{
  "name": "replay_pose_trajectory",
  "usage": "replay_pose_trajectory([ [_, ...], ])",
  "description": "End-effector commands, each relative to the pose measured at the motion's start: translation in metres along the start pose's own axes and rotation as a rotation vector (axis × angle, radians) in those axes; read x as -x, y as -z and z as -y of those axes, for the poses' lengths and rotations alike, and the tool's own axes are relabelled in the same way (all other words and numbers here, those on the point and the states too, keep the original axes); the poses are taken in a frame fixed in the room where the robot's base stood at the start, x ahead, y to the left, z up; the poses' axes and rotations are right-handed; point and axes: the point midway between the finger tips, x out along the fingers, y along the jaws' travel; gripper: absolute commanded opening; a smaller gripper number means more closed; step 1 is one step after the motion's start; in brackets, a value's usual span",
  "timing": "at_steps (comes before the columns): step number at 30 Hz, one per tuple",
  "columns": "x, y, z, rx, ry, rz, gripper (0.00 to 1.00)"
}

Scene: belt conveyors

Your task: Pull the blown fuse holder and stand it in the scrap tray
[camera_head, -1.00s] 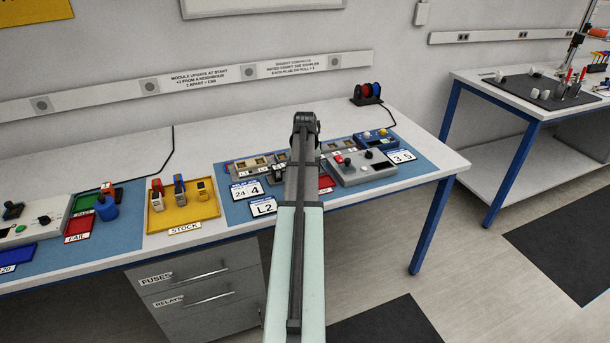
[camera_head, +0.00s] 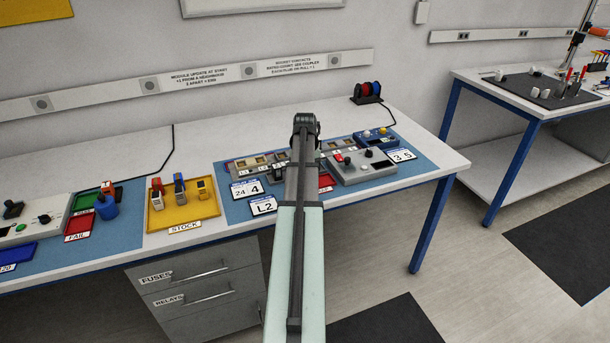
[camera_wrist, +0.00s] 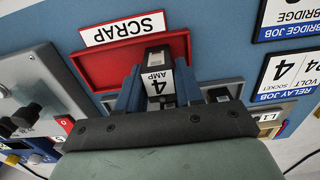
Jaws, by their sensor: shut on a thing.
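My gripper (camera_wrist: 158,88) has blue-grey fingers closed on both sides of a dark fuse holder (camera_wrist: 157,60) with a white "4 AMP" label. In the wrist view the holder overlaps the red scrap tray (camera_wrist: 95,68), whose white label reads SCRAP. I cannot tell whether the holder touches the tray floor, and its lower end is hidden. In the head view part of the red scrap tray (camera_head: 326,181) shows to the right of my arm, which hides the gripper and the holder.
A grey row of sockets (camera_head: 243,165) lies left of my arm. A grey control box (camera_head: 362,168) with knobs stands close on the right. Job cards (camera_head: 246,189) lie at the mat's front. A yellow stock tray (camera_head: 183,212) with several upright holders stands farther left.

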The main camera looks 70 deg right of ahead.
Motion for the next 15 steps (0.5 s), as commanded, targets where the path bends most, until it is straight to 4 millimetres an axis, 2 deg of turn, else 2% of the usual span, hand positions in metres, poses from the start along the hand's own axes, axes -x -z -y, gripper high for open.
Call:
replay_pose_trajectory([
  [3,0.0,0.0,0.0,0.0,0.0,0.0,0.06],
  [4,0.0,0.0,0.0,0.0,0.0,0.0,0.37],
  [13,0.0001,0.0,0.0,0.0,0.0,0.0,0.65],
  [15,0.0001,0.0,0.0,0.0,0.0,0.0,0.66],
])
